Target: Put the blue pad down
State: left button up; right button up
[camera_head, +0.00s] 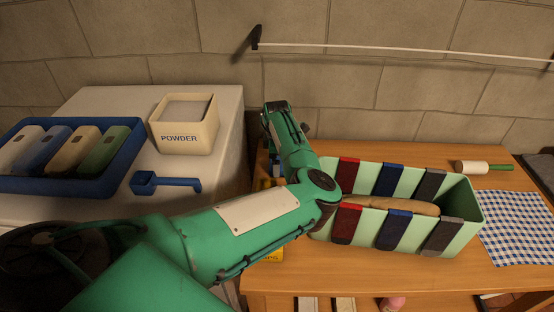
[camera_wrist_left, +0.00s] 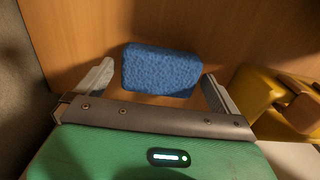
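The blue pad (camera_wrist_left: 160,71) is a soft textured block in the left wrist view, in front of a brown wooden surface. My left gripper (camera_wrist_left: 157,80) has its fingers apart, one on each side of the pad. A narrow gap shows at the left finger; the right finger is very close to the pad's edge, and I cannot tell if it touches. The pad seems to lie on the wood. In the head view my left arm (camera_head: 255,220) reaches over the table's left end and hides the pad and fingertips. My right gripper is not in view.
A yellow object (camera_wrist_left: 268,95) stands right of the gripper in the wrist view. A green striped box (camera_head: 460,215) with hanging cloths stands right of my arm. A blue tray (camera_head: 120,185), blue scoop (camera_head: 165,184) and powder box (camera_head: 184,140) are on the left. A checked cloth (camera_head: 515,228) lies at right.

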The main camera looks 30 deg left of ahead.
pick_arm(q)
jog(key=shift+d, duration=0.1)
jog(key=shift+r+b, duration=0.1)
jog(key=shift+b, duration=0.45)
jog(key=r, duration=0.1)
jog(key=r+b, duration=0.1)
jog(key=r, duration=0.1)
jog(key=a+r+b, duration=0.1)
jog(key=r, duration=0.1)
jog(key=shift+w+r, duration=0.1)
jog(key=shift+r, duration=0.15)
notch_tip(320, 180, up, 9)
jog(key=b, duration=0.1)
jog(key=shift+f, duration=0.2)
jog(key=shift+d+f, duration=0.1)
